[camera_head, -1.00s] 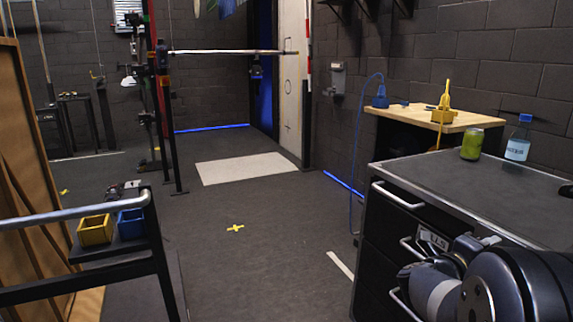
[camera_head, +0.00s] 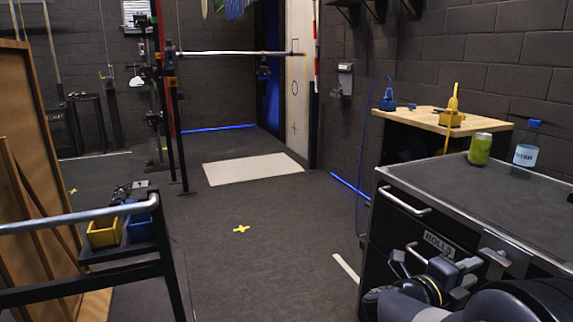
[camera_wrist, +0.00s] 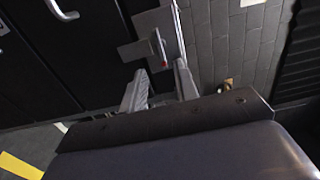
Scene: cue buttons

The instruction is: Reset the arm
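My gripper (camera_wrist: 160,68) shows in the wrist view with its two grey fingers apart and nothing between them. In the head view my arm is folded low at the bottom right, in front of the dark drawer cabinet (camera_head: 480,205). The gripper's fingers are hard to make out there.
A green can (camera_head: 480,149) and a bottle with a blue cap (camera_head: 525,147) stand on the cabinet. A wooden bench (camera_head: 425,118) is behind. A yellow bin (camera_head: 103,232) and a blue bin (camera_head: 139,226) sit on a stand at left. The middle floor is clear.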

